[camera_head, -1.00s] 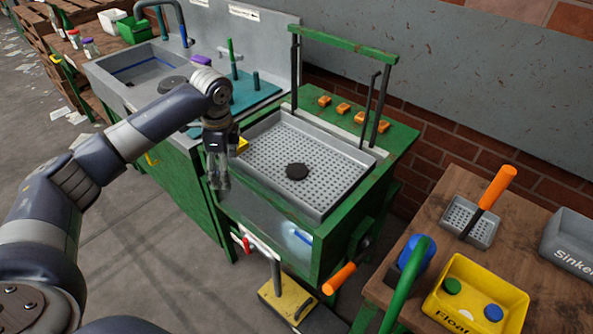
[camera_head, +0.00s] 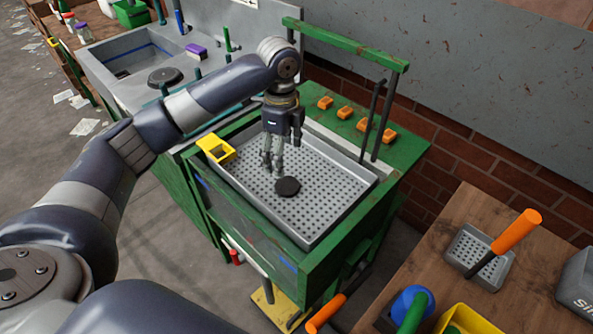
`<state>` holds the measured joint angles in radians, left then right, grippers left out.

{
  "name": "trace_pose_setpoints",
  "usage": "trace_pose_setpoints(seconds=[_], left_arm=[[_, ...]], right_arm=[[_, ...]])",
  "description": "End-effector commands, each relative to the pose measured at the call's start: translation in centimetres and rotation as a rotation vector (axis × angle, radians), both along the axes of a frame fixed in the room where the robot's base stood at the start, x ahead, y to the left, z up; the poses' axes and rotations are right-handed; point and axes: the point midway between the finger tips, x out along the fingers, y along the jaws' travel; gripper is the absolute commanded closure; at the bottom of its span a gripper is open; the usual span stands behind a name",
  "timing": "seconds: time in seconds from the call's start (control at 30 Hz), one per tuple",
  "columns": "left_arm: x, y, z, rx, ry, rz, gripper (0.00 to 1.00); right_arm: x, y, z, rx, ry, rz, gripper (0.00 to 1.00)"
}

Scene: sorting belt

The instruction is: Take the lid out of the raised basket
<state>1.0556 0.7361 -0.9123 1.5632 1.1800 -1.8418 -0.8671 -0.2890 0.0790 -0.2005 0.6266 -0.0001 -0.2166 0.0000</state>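The lid is a small dark round disc (camera_head: 287,187) lying flat on the perforated floor of the raised grey basket (camera_head: 325,225), near its middle. The basket sits in the top of a green frame. My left gripper (camera_head: 272,172) points down over the basket, just up and left of the lid in the head view. Its fingers look slightly apart with nothing between them, and I cannot tell how high above the basket floor they are. My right gripper is not in view.
A yellow block (camera_head: 216,149) sits at the basket's left corner. A green overhead bar (camera_head: 345,42) on posts stands behind the basket. Several orange blocks (camera_head: 344,112) line the frame's back. A wooden table (camera_head: 415,265) with an orange-handled scoop (camera_head: 516,230) stands at right.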

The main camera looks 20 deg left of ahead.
Motion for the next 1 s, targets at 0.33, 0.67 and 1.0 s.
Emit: trace_pose_setpoints(seconds=[0.33, 0.67, 1.0], left_arm=[[-0.1, 0.1, -4.2, 0.001, 0.004, 0.001, 0.21], [-0.1, 0.0, -7.3, 0.002, 0.005, 0.002, 0.21], [0.1, 0.0, -10.9, 0.001, 0.0, 0.0, 0.21]], right_arm=[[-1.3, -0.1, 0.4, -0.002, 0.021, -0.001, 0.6], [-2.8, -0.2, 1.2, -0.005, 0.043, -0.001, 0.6], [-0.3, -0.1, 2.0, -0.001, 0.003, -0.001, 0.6]])
